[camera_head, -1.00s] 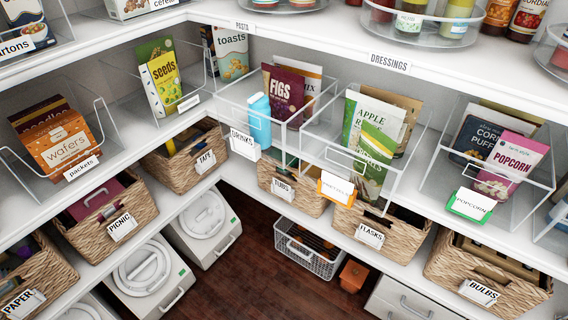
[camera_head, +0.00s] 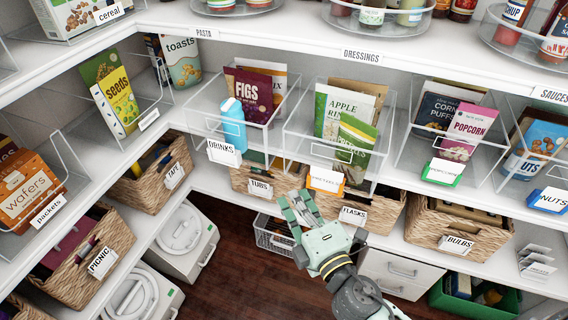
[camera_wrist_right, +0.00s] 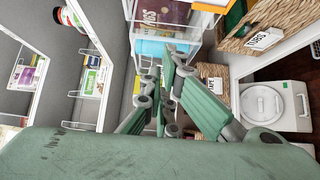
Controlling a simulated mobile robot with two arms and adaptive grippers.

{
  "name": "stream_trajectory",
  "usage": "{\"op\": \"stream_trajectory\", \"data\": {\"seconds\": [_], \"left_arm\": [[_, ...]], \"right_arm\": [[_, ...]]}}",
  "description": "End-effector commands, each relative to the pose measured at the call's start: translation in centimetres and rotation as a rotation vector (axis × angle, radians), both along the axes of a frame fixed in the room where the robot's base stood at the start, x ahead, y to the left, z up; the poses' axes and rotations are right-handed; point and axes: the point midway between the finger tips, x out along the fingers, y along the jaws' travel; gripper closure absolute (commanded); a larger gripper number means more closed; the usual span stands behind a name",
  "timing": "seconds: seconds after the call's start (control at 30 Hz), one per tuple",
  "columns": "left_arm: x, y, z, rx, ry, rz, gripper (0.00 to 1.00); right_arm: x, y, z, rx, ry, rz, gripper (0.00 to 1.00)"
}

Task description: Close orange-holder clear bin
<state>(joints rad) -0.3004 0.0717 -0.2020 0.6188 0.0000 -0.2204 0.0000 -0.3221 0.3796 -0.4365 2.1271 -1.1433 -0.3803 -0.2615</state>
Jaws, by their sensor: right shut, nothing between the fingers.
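The clear bin (camera_head: 288,131) with the orange label holder (camera_head: 326,180) stands on the middle shelf under the dressings label. Its front reaches out past the shelf edge. It holds a white and green apple packet (camera_head: 337,108) and a green packet (camera_head: 356,140). My right gripper (camera_head: 297,205) is shut and empty, below and to the left of the orange holder, in front of the lower baskets, apart from the bin. In the right wrist view its fingers (camera_wrist_right: 168,85) come together, with an orange strip at the top edge. My left gripper is out of view.
The drinks bin (camera_head: 207,118) with a blue bottle (camera_head: 233,125) is beside it on the left. A green-holder bin (camera_head: 443,172) with popcorn is on the right. The tubs basket (camera_head: 285,185) and flasks basket (camera_head: 383,214) sit below. Brown floor is open at the front.

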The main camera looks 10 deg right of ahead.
Motion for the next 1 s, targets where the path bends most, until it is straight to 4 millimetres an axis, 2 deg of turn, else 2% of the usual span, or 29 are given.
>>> {"op": "stream_trajectory", "data": {"seconds": [0.1, 0.33, 0.43, 0.63, 1.0], "left_arm": [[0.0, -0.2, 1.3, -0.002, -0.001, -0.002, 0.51], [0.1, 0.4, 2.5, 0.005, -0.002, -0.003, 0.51], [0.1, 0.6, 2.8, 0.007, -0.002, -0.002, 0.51], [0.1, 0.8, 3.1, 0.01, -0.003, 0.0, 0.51], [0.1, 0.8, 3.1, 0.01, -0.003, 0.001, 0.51]], "right_arm": [[2.7, 0.5, 0.6, 0.001, -0.005, -0.001, 1.0], [7.5, 1.5, 0.4, 0.002, -0.002, 0.0, 1.0], [8.8, 0.4, 0.3, -0.002, 0.0, -0.002, 1.0], [10.3, -0.6, 0.0, 0.001, 0.001, -0.001, 1.0], [10.6, -0.8, 0.0, 0.003, 0.002, 0.0, 1.0]]}}
